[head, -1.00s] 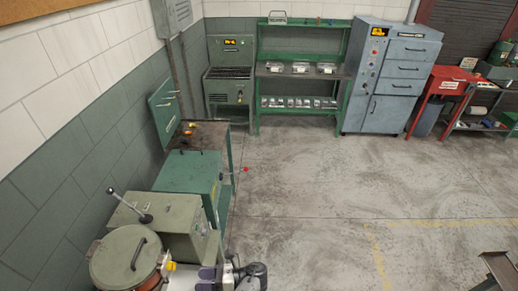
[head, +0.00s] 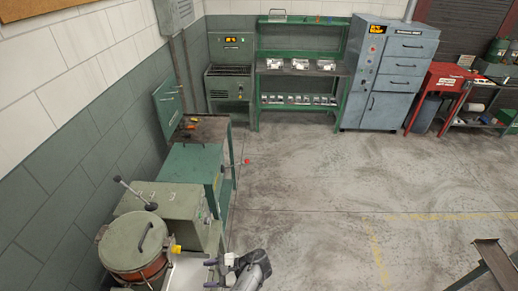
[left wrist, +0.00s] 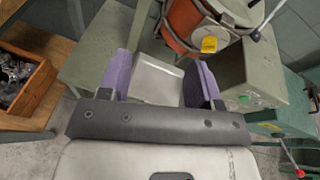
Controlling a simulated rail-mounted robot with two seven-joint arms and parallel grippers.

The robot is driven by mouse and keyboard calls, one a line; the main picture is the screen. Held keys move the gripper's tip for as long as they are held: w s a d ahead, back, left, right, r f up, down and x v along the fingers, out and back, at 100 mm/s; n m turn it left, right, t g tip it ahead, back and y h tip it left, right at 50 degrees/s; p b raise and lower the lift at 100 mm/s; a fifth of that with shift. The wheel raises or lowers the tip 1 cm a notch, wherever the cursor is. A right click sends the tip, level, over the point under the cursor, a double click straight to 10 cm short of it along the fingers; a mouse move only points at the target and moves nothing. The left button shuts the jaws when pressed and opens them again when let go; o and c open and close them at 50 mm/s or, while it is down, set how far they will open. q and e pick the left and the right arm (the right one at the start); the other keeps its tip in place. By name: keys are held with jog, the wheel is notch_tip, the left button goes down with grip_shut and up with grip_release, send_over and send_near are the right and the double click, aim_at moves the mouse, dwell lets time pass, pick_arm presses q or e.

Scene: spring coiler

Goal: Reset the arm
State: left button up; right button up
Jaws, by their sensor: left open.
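My left gripper (head: 209,273) is at the bottom of the head view, beside the green coiler machine (head: 163,205). Its purple fingers stand apart, open and empty, in the left wrist view (left wrist: 160,80). A pale tray-like surface (left wrist: 155,78) lies beyond and between the fingers. The coiler's round drum (head: 135,243) has a green lid and orange side. A yellow tag (left wrist: 209,45) hangs on the drum in the left wrist view. My right gripper is not in view.
A green bench (head: 202,130) stands behind the coiler along the left wall. A green shelf (head: 300,68), grey cabinet (head: 390,75) and red stand (head: 447,78) line the back wall. A wooden bin of metal parts (left wrist: 22,78) shows in the left wrist view. The middle floor is clear.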

pick_arm(q)
jog(key=w+d+r+n+t+h, duration=0.3)
jog(key=w+d+r+n+h, duration=0.2)
jog(key=w+r+n+h, duration=0.4)
notch_tip(320, 180, up, 9)
jog(key=s+a+n+t+h+b, duration=0.2)
jog(key=s+n+t+h, duration=0.15)
jog(key=t+h, duration=0.2)
jog(key=s+a+f+t+h+b, duration=0.1)
jog(key=s+a+f+b, duration=0.15)
jog(key=s, duration=0.65)
jog(key=s+a+f+t+b, duration=0.1)
jog(key=s+a+f+b, duration=0.2)
jog(key=s, duration=0.6)
jog(key=s+a+f+g+b, duration=0.35)
jog(key=s+f+g, duration=0.25)
jog(key=s+f, duration=1.2)
notch_tip(320, 180, up, 20)
jog(key=p, duration=2)
jog(key=shift+s, duration=0.25)
